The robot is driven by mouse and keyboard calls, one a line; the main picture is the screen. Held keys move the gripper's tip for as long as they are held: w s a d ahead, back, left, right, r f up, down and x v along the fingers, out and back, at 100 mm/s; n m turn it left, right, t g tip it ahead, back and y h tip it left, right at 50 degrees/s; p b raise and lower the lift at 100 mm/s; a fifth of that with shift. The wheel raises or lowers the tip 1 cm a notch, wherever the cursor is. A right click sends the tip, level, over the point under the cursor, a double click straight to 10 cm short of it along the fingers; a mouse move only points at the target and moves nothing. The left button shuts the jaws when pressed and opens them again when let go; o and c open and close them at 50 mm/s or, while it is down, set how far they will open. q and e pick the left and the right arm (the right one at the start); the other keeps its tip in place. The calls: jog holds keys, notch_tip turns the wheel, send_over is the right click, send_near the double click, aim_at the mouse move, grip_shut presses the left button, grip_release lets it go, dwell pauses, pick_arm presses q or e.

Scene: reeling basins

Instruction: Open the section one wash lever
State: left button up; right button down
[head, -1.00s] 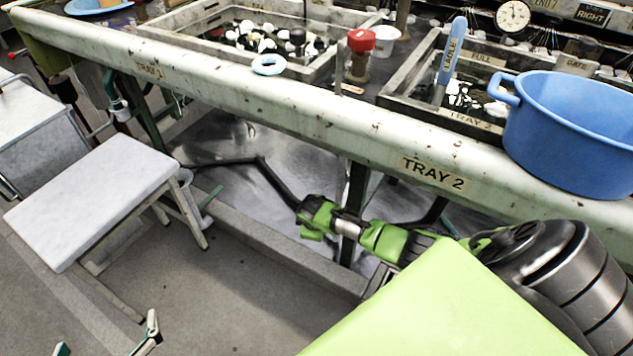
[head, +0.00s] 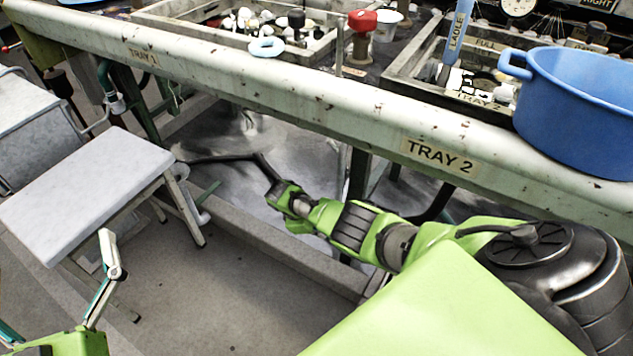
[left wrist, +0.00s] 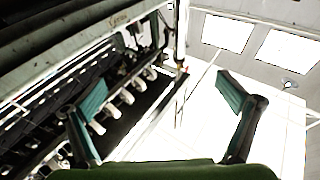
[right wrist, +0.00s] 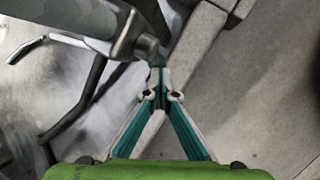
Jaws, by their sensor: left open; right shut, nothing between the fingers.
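I cannot make out a wash lever with certainty in any view. In the right wrist view a grey pipe with a metal fitting (right wrist: 138,40) comes in from the top left. My right gripper (right wrist: 161,68) is shut and empty, its tips close beside that fitting; I cannot tell whether they touch. In the head view my right gripper (head: 280,194) is low, under the front rail of the bench, its fingers hard to see. My left gripper (head: 57,285) is open and empty at the lower left; its spread fingers also show in the left wrist view (left wrist: 155,92).
The bench rail carries the labels TRAY 1 (head: 143,57) and TRAY 2 (head: 440,157). A blue basin (head: 585,125) stands on it at right. A white-topped stool (head: 85,195) stands at left. A dark bent pipe (head: 222,158) runs under the bench. Open floor lies in front.

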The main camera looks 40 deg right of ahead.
pick_arm(q)
jog(key=shift+s+r+t+h, duration=0.2)
jog(key=shift+s+r+t, duration=0.15)
jog(key=shift+r, duration=0.35)
jog(key=shift+s+r+t+h, duration=0.2)
jog(key=shift+r+t, duration=0.15)
jog(key=shift+r, duration=0.3)
pick_arm(e)
jog(key=shift+s+d+f, duration=0.15)
jog(key=shift+s+f, duration=0.05)
jog(key=shift+s, duration=0.1)
